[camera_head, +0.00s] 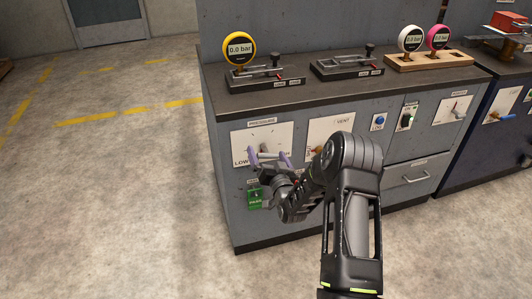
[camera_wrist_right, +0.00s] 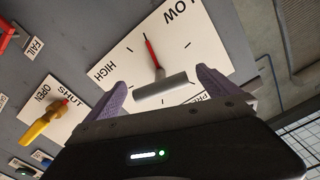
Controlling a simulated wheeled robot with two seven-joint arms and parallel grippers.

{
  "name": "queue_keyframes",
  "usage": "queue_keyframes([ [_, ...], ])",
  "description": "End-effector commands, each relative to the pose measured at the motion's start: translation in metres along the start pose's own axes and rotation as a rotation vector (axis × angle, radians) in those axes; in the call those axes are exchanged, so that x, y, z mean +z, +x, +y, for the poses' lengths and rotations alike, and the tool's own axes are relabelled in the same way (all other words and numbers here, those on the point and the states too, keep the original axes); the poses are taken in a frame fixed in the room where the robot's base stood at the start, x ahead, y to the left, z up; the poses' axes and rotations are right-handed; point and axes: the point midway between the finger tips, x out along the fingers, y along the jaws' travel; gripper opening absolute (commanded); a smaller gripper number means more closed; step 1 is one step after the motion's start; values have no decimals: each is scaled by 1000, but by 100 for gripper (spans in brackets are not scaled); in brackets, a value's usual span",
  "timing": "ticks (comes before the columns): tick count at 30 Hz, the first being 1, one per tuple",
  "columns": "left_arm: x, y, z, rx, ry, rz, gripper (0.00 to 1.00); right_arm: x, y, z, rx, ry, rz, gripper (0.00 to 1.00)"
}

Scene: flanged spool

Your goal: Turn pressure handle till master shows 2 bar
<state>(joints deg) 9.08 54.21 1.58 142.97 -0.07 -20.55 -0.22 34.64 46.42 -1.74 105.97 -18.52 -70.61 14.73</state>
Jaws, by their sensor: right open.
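The pressure handle (camera_wrist_right: 161,91) is a grey bar with a red pointer, on a white plate (camera_wrist_right: 130,58) marked LOW and HIGH. In the wrist view the pointer is between the two words, nearer the middle. A yellow gauge (camera_head: 239,47) on the bench top reads 0.0 bar. I cannot read which gauge is the master. My left gripper is out of view.
A vent plate with a yellow handle (camera_wrist_right: 42,122) marked OPEN and SHUT is beside the pressure plate. A white gauge (camera_head: 411,39) and a pink gauge (camera_head: 437,37) stand on a wooden rack. A green switch box (camera_head: 255,198) is below the plate. Floor at left is clear.

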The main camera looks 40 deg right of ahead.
Motion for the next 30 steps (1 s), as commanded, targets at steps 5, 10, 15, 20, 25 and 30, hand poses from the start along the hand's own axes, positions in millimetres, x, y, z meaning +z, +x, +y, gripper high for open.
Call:
queue_keyframes([
  [5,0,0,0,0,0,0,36,0,16,0,0,0,0,100],
  [10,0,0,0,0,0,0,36,0,17,0,0,0,-2,100],
  [15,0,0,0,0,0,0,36,0,17,0,0,0,-1,95],
  [20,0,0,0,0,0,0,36,0,17,0,0,0,-1,82],
  [25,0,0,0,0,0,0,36,0,17,0,0,0,-1,68],
  [30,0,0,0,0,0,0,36,0,17,0,1,-1,-1,54],
])
